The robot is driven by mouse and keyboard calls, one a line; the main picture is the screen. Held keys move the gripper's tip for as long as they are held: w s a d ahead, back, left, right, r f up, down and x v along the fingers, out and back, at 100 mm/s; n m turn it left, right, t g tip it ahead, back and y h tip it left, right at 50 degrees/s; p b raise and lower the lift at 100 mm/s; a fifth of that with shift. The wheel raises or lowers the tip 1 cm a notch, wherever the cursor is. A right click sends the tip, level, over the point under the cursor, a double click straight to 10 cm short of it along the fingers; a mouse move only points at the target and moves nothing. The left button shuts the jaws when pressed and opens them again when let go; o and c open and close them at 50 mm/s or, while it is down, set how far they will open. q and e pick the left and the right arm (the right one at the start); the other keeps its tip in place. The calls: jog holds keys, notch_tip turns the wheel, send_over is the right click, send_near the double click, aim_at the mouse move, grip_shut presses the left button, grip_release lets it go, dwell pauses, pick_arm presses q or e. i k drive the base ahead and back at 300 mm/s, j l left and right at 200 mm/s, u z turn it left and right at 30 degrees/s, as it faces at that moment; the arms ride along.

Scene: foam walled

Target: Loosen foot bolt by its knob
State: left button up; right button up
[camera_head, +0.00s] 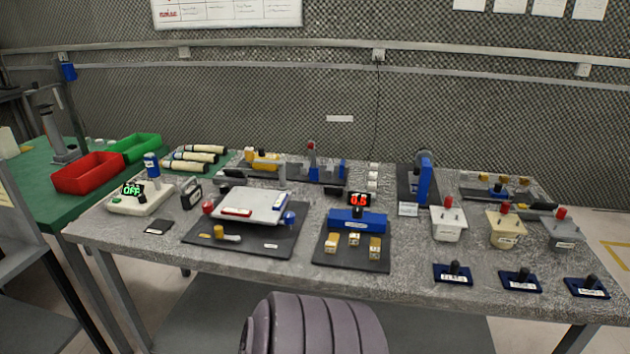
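No part is clearly readable as the foot bolt. Three small dark blue plates with upright black knobs stand along the front right edge: a left one (454,273), a middle one (520,280) and a right one (587,287). Their white labels are too small to read. A white plate device (245,205) on a black base has a red knob (208,207) at its left and a blue knob (290,218) at its right. Neither of my grippers is in view.
The grey speckled table (160,250) is crowded. A blue block fixture (357,222) with a red display stands mid-table. Boxes with red-topped levers, such as the white one (449,225), stand at right. Red (88,173) and green (135,148) bins sit on the left green table.

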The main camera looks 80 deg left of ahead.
aim_at(357, 211)
jog(key=u, duration=2.4)
